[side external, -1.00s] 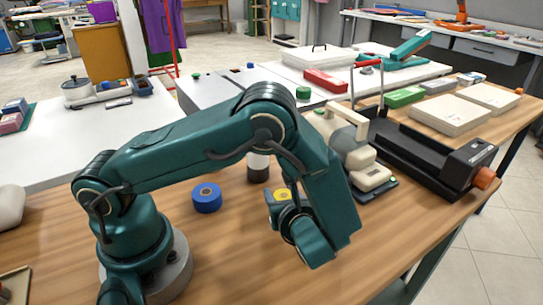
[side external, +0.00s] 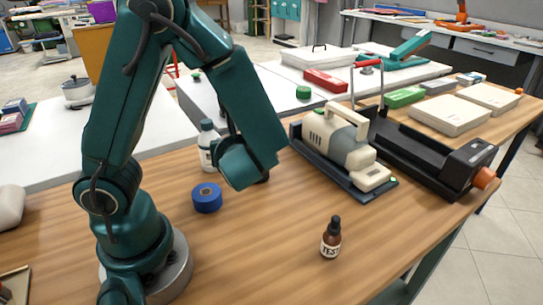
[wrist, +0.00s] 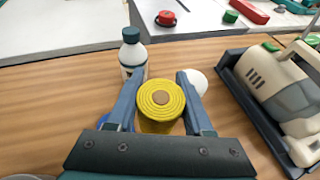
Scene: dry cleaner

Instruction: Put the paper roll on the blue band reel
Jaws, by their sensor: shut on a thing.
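The yellow roll (wrist: 160,100), ringed like wound paper around a brown core, sits between the two fingers of my gripper (wrist: 160,80) in the wrist view. My gripper is shut on it. In the side view my wrist hides the roll and the fingers. The blue band reel (side external: 207,198) stands on the wooden table, left of my wrist, with its top bare. In the wrist view a bit of the blue reel (wrist: 103,121) shows beside my left finger, farther down.
A white dark-capped bottle (side external: 207,146) stands behind the reel. A round white-topped thing (wrist: 196,80) is beyond my right finger. A brown dropper bottle (side external: 331,238) stands at the front. A beige machine on a dark tray (side external: 345,150) is right. The front table is mostly clear.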

